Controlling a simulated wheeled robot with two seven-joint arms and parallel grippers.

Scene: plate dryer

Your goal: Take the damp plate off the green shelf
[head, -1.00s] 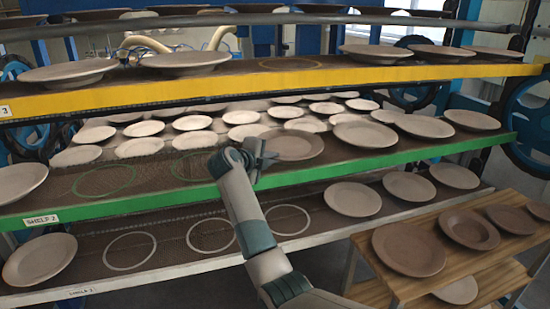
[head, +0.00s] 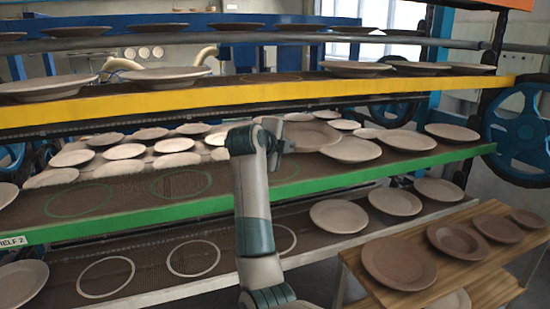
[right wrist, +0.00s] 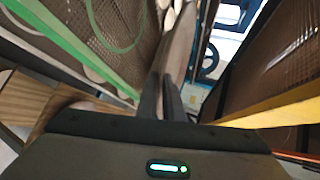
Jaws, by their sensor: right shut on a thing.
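The damp plate (head: 314,136), browner than the pale plates around it, is at the green shelf (head: 400,165), left of a pale plate (head: 350,149) and overlapping it in the picture. My right gripper (head: 280,140) is shut on its left edge. In the right wrist view the plate (right wrist: 181,45) shows nearly edge-on between the two dark fingers (right wrist: 168,95). The plate appears a little above the shelf surface; its exact clearance is hard to tell. My left gripper is not in view.
The yellow-edged shelf (head: 250,92) runs close above my right gripper. Pale plates stand on the shelves, with several empty marked rings (head: 180,183). A wooden table (head: 385,292) at lower right holds several brown plates (head: 400,265). A blue wheel (head: 520,125) is at the right.

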